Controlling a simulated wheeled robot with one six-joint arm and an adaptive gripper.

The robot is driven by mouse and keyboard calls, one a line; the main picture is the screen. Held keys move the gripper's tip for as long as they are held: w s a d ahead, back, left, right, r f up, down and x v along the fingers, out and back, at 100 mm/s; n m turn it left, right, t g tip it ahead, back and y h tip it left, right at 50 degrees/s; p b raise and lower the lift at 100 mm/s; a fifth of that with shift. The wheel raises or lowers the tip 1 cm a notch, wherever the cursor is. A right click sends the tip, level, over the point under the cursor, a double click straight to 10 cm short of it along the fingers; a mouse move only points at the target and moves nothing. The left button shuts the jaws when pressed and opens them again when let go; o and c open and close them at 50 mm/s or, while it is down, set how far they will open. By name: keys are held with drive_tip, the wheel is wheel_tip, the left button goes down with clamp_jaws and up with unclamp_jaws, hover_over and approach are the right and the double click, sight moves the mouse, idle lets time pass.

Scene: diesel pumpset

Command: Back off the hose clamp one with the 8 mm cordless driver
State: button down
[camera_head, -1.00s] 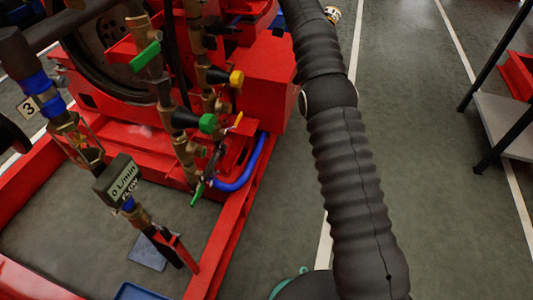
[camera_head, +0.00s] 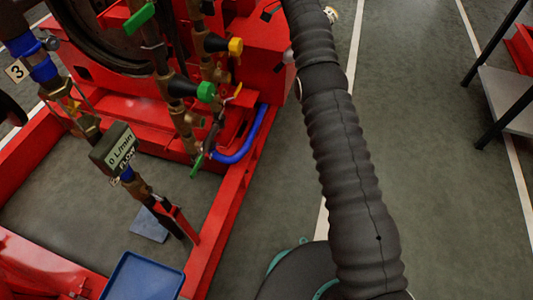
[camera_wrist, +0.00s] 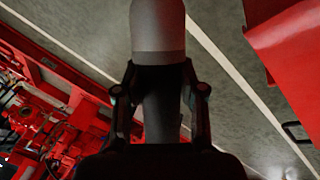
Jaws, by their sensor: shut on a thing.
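In the wrist view my gripper (camera_wrist: 160,85) is shut on a dark handle with a wide grey rounded body (camera_wrist: 158,28), which looks like the cordless driver. Its working end and any size mark are hidden. In the head view my gripper is out of sight. A blue hose joint (camera_head: 43,70) at the upper left has a metal band clamp (camera_head: 51,44) beside it. I cannot tell whether this is hose clamp one. The held tool is not seen touching any clamp.
The red pumpset frame (camera_head: 226,205) fills the left, with green and yellow valve handles, a flow meter (camera_head: 115,149) and a blue hose (camera_head: 243,150). A blue tray (camera_head: 143,278) lies at the bottom. A grey shelf (camera_head: 508,98) stands right. Floor between is clear.

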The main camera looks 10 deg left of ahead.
drive_tip(key=shift+s+a+f+m+g+y, duration=0.15)
drive_tip(key=shift+s+a+f+m, duration=0.1)
drive_tip(key=shift+f, duration=0.35)
drive_tip(key=shift+s+a+f+m+g+y, duration=0.1)
drive_tip(key=shift+s+a+f+m+y, duration=0.1)
drive_tip(key=shift+f, duration=0.35)
drive_tip(key=shift+s+a+f+m+g+y, duration=0.15)
drive_tip(key=shift+s+f+m, duration=0.1)
drive_tip(key=shift+f, duration=0.35)
drive_tip(key=s+a+f+m+y+b, duration=0.2)
drive_tip(key=s+f+m+y, duration=0.2)
drive_tip(key=s+f, duration=0.6)
drive_tip(key=s+a+f+m+g+y+b, duration=0.1)
drive_tip(key=s+a+f+m+y+b, duration=0.2)
drive_tip(key=s+f, duration=0.8)
wheel_tip(320, 180, down, 7)
drive_tip(key=shift+s+f+m+y, duration=0.1)
drive_tip(key=shift+s+m+y, duration=0.2)
drive_tip(key=shift+m+y, duration=0.25)
drive_tip(key=shift+r+p, duration=0.25)
drive_tip(key=shift+p, duration=0.1)
drive_tip(key=shift+w+a+p, duration=0.15)
drive_tip(key=shift+a+p, duration=0.4)
drive_tip(key=shift+a, duration=0.6)
drive_tip(key=shift+w+a+p, duration=0.1)
drive_tip(key=shift+a+p, duration=0.4)
drive_tip(key=shift+a, duration=0.65)
drive_tip(key=shift+p, duration=0.45)
